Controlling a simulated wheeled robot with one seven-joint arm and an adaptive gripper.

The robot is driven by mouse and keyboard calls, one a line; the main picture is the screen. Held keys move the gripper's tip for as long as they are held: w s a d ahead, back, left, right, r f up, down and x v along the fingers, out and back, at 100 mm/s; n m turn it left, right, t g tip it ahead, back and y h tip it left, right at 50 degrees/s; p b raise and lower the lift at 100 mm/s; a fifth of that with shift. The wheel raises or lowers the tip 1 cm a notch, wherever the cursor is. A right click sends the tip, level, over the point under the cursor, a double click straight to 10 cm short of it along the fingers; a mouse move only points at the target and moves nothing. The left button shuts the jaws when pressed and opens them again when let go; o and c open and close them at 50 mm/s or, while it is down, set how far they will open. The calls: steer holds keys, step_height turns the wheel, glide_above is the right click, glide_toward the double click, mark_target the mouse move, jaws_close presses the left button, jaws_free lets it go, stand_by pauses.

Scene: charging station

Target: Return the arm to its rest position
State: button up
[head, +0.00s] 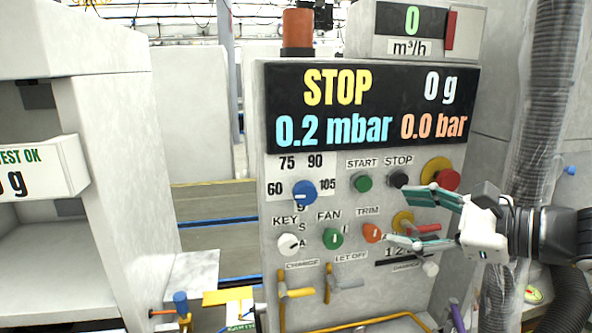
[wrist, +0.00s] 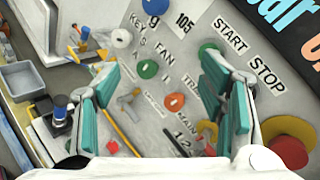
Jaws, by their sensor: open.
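My gripper (head: 412,217) is at the right of the head view, in front of the control panel (head: 256,200). Its teal-padded fingers are spread wide, with nothing between them. In the wrist view my gripper (wrist: 160,100) is open over the panel face. The orange TRIM knob (wrist: 174,102) shows between the fingers there, and it also shows in the head view (head: 372,233) just left of the lower fingertip. The fingers look apart from it, though the exact gap is hard to tell. My arm comes in from the right edge.
The panel carries a blue dial (head: 303,192), a green FAN knob (head: 333,238), a white KEY knob (head: 288,244), a green START button (head: 361,183) and a red stop button (head: 446,180). A grey corrugated hose (head: 548,90) hangs at right.

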steer(key=s+a+f+n+g+h, duration=0.1)
steer(key=s+a+f+n+g, duration=0.1)
steer(key=s+a+n+g, duration=0.35)
steer(key=s+a+f+n+g+h, duration=0.2)
steer(key=s+n, duration=0.4)
steer(key=s, duration=0.2)
steer(key=s+d+f+n+h, duration=0.1)
steer(key=s+d+n+h, duration=0.5)
steer(key=n, duration=0.3)
steer(key=shift+s+d+t+h, duration=0.2)
steer(key=shift+d+t+h, duration=0.15)
steer(key=shift+d+h, duration=0.45)
